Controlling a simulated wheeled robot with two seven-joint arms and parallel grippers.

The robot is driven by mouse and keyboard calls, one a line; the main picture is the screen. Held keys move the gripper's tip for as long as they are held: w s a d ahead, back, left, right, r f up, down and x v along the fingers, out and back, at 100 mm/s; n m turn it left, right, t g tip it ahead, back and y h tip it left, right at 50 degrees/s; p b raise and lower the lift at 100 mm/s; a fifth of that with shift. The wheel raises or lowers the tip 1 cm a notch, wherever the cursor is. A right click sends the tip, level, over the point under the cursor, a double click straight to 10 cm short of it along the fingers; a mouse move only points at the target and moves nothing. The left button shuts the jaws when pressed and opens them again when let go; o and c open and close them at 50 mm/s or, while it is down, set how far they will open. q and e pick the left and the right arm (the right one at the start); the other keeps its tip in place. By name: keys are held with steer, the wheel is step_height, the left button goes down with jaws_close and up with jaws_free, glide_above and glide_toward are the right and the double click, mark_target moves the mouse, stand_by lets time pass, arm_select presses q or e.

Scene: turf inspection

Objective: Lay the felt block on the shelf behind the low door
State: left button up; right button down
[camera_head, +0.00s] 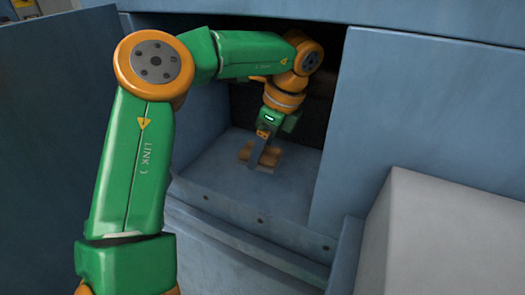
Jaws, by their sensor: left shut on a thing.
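My left arm comes in from the left and reaches into an open compartment in a blue cabinet. My left gripper (258,160) points down just above the shelf (216,168) and is shut on a small tan block, the felt block (270,157). The block is low, at or very near the shelf's surface; I cannot tell whether it touches. The fingers hide part of it. A blue panel at the left (50,100) looks like the low door, standing open. My right gripper is not in view.
A blue front panel (425,110) closes off the right side of the opening. A pale grey box-like block (450,240) stands at the lower right. The shelf's front edge has several dark bolts. The shelf is bare around the block, and the compartment's back is dark.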

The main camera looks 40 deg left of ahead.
mark_target(258, 182)
arm_select(q)
steer(key=shift+f, duration=0.9)
step_height(258, 182, down, 4)
steer(key=shift+s+d+r+p, duration=0.1)
steer(key=shift+s+r+p, duration=0.05)
steer(key=shift+p, duration=0.2)
steer(key=shift+f+p, duration=0.2)
steer(key=shift+p, duration=0.1)
steer(key=shift+w+f, duration=0.2)
steer(key=shift+w, duration=0.05)
steer(key=shift+f+b, duration=0.6)
steer(key=shift+b, duration=0.45)
steer(key=o, duration=1.6)
steer(key=shift+r, duration=0.15)
steer(key=shift+c, duration=0.2)
